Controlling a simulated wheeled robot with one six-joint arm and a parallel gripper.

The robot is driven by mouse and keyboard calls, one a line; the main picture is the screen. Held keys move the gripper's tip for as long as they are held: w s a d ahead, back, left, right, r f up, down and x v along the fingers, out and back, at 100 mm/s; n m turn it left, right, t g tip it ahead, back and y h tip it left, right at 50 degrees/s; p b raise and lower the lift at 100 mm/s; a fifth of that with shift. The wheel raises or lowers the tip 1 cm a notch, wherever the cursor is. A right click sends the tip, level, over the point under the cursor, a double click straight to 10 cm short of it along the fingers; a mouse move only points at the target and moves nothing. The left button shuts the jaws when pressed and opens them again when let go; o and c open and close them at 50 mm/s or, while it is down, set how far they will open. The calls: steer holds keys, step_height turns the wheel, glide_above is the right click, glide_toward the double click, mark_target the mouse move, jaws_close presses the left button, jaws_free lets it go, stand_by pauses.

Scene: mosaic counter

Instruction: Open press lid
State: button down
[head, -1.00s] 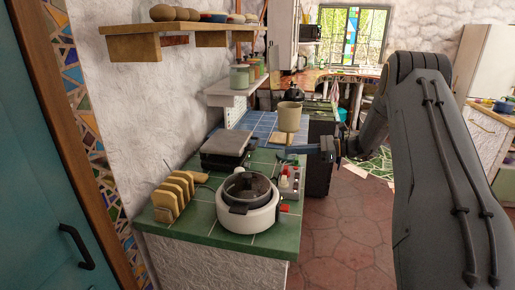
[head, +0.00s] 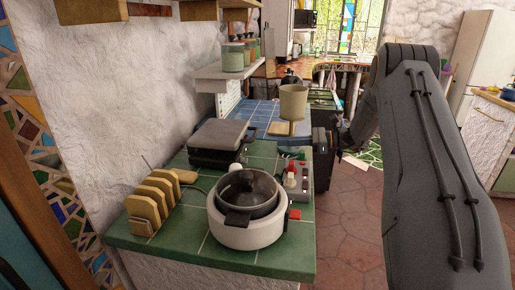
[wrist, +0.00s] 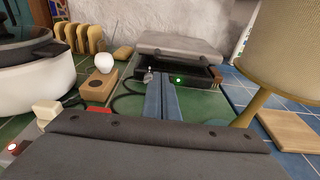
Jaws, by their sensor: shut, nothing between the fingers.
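The press (head: 222,140) is a flat grey appliance on the green tiled counter, behind the bread rack. Its grey lid (wrist: 180,44) lies down over the dark base (wrist: 185,74), which shows a lit green light. A dark gap shows between lid and base at the front. My gripper (head: 284,154) is to the right of the press in the head view. In the wrist view its blue fingers (wrist: 158,76) are together and empty, pointing at the front of the press base. I cannot tell whether the fingertips touch it.
A white pot with a dark lid (head: 245,232) stands at the counter's front, with a toast rack (head: 160,200) to its left. A switch box (head: 296,180) sits right of the pot. A beige cylinder on a stem (head: 293,102) rises close to my gripper's right. Shelves hang above.

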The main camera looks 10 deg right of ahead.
steer(key=shift+w+f+b, duration=0.3)
steer(key=shift+w+f, duration=0.2)
steer(key=shift+f, duration=0.05)
steer(key=p+x, duration=0.3)
steer(key=x, duration=0.5)
steer(key=shift+w+a+r, duration=0.1)
steer(key=shift+a+r, duration=0.05)
steer(key=shift+a, duration=0.1)
steer(key=shift+p+x, duration=0.4)
steer(key=shift+x, duration=0.4)
steer(key=shift+d, duration=0.1)
